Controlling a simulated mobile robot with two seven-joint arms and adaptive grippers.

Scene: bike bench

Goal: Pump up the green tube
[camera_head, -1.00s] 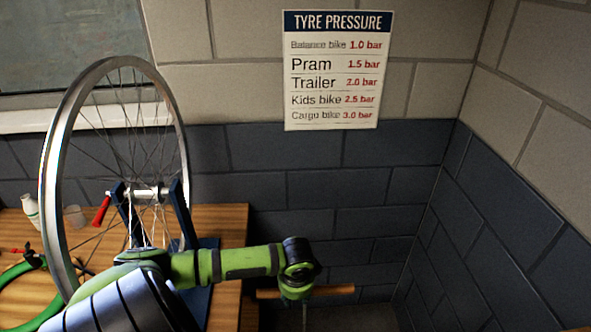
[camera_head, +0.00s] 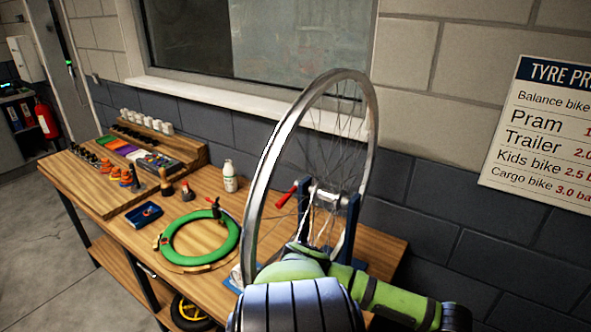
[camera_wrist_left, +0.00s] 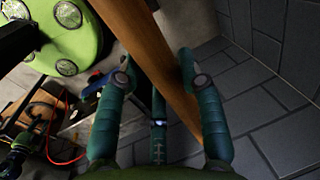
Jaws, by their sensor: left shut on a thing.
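The green tube (camera_head: 233,238) lies as a ring on the wooden workbench. A small dark and red fitting (camera_head: 215,207) sits at its far edge; I cannot tell how it is joined. In the left wrist view, my left gripper (camera_wrist_left: 157,82) is shut on a wooden bar (camera_wrist_left: 150,50), which looks like the pump's handle. In the head view the left gripper is outside the picture; only my arm shows at the bottom. No pump gauge is readable. My right gripper is not seen.
A wheel (camera_head: 268,165) stands in a blue stand (camera_head: 350,225) on the bench (camera_head: 110,195), right of the tube. A white bottle (camera_head: 230,178) and a blue tray (camera_head: 144,214) are nearby. A tyre pressure poster (camera_head: 545,130) hangs at right. A red hose (camera_wrist_left: 55,145) shows low left.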

